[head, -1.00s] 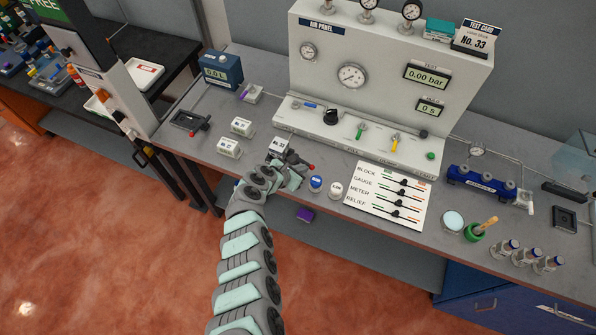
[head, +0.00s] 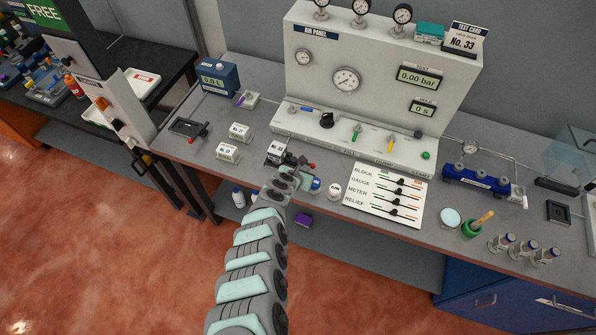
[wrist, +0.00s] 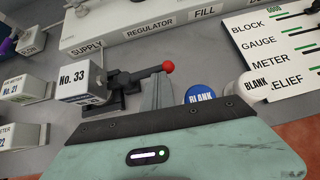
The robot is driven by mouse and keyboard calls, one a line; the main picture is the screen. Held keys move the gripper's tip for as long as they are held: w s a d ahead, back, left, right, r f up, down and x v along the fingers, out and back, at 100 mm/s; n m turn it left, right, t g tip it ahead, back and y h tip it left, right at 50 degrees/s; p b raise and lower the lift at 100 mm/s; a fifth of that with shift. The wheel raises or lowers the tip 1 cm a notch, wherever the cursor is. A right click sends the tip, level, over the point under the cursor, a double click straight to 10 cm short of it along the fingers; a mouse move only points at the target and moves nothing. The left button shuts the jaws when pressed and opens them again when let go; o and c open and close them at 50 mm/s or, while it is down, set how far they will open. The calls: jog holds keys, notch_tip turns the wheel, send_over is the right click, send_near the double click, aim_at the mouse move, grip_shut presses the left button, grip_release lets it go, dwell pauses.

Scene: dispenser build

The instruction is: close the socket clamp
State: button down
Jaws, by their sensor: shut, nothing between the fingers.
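The socket clamp (wrist: 128,84) is dark, with a lever that runs out to the right and ends in a red ball (wrist: 168,66). A white block marked No. 33 (wrist: 78,82) sits at the clamp's left; it also shows in the head view (head: 276,152). The red ball shows there too (head: 312,166). My gripper (wrist: 158,92) is shut and empty, its fingers just below the ball in the wrist view. I cannot tell whether they touch the lever. In the head view my wrist hides part of the clamp.
A blue-capped blank (wrist: 201,94) and a white blank (wrist: 254,86) stand close at the right. More labelled blocks (head: 239,131) lie to the left. The air panel (head: 345,120) rises behind. Another dark fixture with a red knob (head: 188,127) is at the bench's left.

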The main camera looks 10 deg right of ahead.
jog(key=shift+d, duration=0.3)
dwell(0.5)
jog(key=shift+s+p, duration=0.2)
jog(key=shift+p, duration=0.15)
jog(key=s+a+p, duration=0.1)
jog(key=s+p, duration=0.1)
jog(key=s+a+p, duration=0.2)
jog(key=shift+a+r, duration=0.15)
jog(key=shift+r, duration=0.25)
jog(key=shift+s+a+r+p, duration=0.1)
jog(key=shift+s+r+p, duration=0.05)
jog(key=shift+r+p, duration=0.2)
jog(key=shift+p+v, duration=0.6)
jog(key=shift+v, duration=0.45)
jog(key=shift+s+v, duration=0.25)
jog(key=shift+v, duration=2.2)
jog(key=shift+f, duration=0.15)
